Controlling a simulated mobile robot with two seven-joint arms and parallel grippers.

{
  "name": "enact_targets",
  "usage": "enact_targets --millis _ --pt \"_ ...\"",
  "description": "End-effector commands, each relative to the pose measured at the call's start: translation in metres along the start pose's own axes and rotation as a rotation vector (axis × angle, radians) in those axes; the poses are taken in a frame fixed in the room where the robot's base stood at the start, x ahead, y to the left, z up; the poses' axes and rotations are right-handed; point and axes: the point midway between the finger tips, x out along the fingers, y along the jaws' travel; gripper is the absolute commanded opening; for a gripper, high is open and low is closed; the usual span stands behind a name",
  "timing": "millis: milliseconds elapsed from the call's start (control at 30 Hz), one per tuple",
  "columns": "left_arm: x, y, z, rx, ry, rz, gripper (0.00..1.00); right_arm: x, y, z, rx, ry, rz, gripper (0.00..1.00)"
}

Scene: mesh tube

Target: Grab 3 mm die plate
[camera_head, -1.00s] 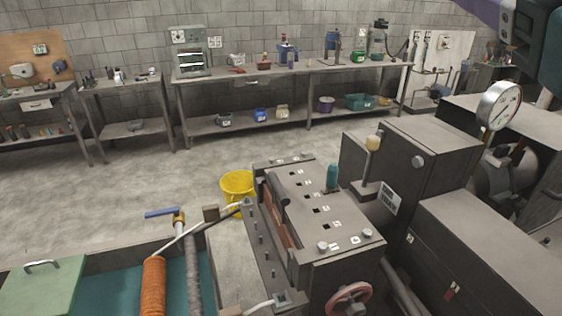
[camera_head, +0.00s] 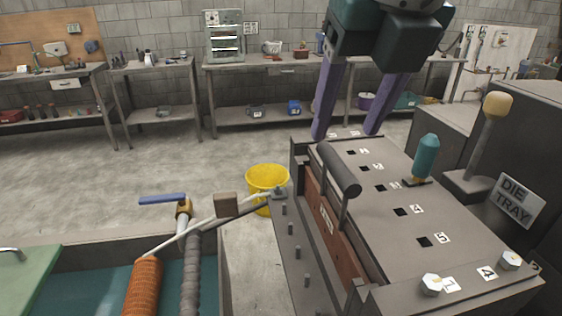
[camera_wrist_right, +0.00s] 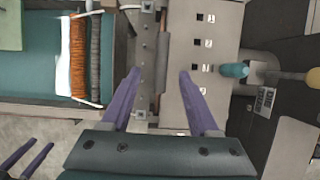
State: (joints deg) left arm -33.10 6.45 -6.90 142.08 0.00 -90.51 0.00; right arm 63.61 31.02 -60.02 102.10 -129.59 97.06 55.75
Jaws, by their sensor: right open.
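My right gripper (camera_head: 346,133) is open and empty, its purple fingers pointing down above the far end of a grey machine top (camera_head: 455,262). The top has a row of small dark square holes with numbered labels (camera_head: 394,187). A sign reading DIE TRAY (camera_head: 515,200) stands at its right. I cannot pick out the 3 mm die plate with certainty. My left gripper (camera_wrist_right: 27,158) shows only at the lower left of the right wrist view, fingers apart.
A teal-handled tool (camera_head: 426,157) and a cream-knobbed lever (camera_head: 497,105) stand upright at the right. A dark cylindrical bar (camera_head: 338,168) rises over the brown front. A yellow bucket (camera_head: 266,180) stands on the floor. An orange coil (camera_head: 147,285) lies at the lower left.

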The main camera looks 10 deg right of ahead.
Motion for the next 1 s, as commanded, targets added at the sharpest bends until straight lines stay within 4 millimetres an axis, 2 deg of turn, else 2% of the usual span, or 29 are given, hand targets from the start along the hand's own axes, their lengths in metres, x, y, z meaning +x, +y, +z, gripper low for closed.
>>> enact_targets --millis 33,267,467,600,900,1000 --pt "-0.008 0.000 -0.002 0.000 -0.001 0.000 0.50 0.005 0.000 -0.001 -0.002 0.007 -0.001 0.61" --pt "-0.016 -0.001 -0.004 0.000 -0.003 -0.001 0.50 0.031 0.001 -0.001 -0.005 0.004 0.005 0.61" --pt "-0.038 -0.002 -0.011 0.004 -0.004 -0.004 0.50 0.056 -0.004 -0.004 -0.003 0.008 0.004 0.61" --pt "-0.038 -0.003 -0.011 0.007 -0.003 -0.006 0.50 0.076 -0.003 -0.004 -0.005 0.004 0.007 0.61" --pt "-0.038 -0.004 -0.011 0.010 -0.004 -0.008 0.50 0.083 -0.003 -0.004 -0.006 0.002 0.008 0.61" --pt "-0.038 -0.004 -0.011 0.010 -0.004 -0.008 0.50 0.083 -0.003 -0.004 -0.006 0.002 0.008 0.52"
